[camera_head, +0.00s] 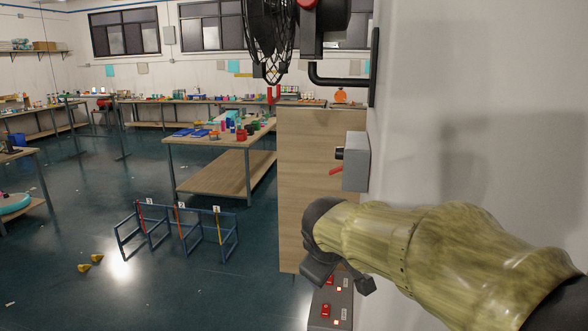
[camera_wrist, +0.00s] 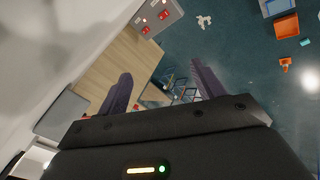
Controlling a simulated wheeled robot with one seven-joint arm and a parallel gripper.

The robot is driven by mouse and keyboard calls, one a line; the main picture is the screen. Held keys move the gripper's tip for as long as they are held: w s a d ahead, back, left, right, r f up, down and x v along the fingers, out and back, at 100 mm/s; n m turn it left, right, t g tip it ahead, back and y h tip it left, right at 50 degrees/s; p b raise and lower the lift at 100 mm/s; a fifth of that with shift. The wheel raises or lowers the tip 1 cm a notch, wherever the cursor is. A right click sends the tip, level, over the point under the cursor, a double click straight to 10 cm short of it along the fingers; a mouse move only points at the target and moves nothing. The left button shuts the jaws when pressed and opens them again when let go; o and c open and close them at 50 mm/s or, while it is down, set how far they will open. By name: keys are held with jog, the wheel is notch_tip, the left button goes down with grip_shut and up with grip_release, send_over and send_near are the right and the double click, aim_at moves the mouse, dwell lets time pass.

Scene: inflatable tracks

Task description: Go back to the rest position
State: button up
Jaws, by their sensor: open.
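My gripper (camera_head: 338,280) is at the end of my arm, which reaches in from the right of the head view in front of the white wall. In the wrist view the two dark fingers of my gripper (camera_wrist: 160,90) stand apart with nothing between them. Beyond them show the floor and a blue rack. In the head view the fingers are small and partly hidden by my wrist.
A grey wall box with a red lever (camera_head: 355,162) is just above my wrist. A wooden cabinet (camera_head: 318,150) stands behind it. A grey panel with red switches (camera_head: 332,305) is below. A blue rack (camera_head: 180,228) stands on open floor (camera_head: 80,220) at left.

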jog(key=s+d+f+m+g+b, duration=0.1)
jog(key=s+d+f+m, duration=0.1)
jog(key=s+f, duration=0.3)
jog(key=s+d+f+m+g, duration=0.2)
jog(key=s+d+f+m, duration=0.1)
jog(key=f, duration=0.6)
jog(key=s+d+f+m+g+y+b, duration=0.1)
jog(key=s+d+f+m, duration=0.2)
jog(key=s+f+m, duration=0.2)
notch_tip(320, 180, down, 3)
jog(key=shift+s+d+g+b, duration=0.25)
jog(key=shift+s+g+b, duration=0.1)
jog(key=shift+s, duration=0.5)
jog(key=shift+c, duration=0.5)
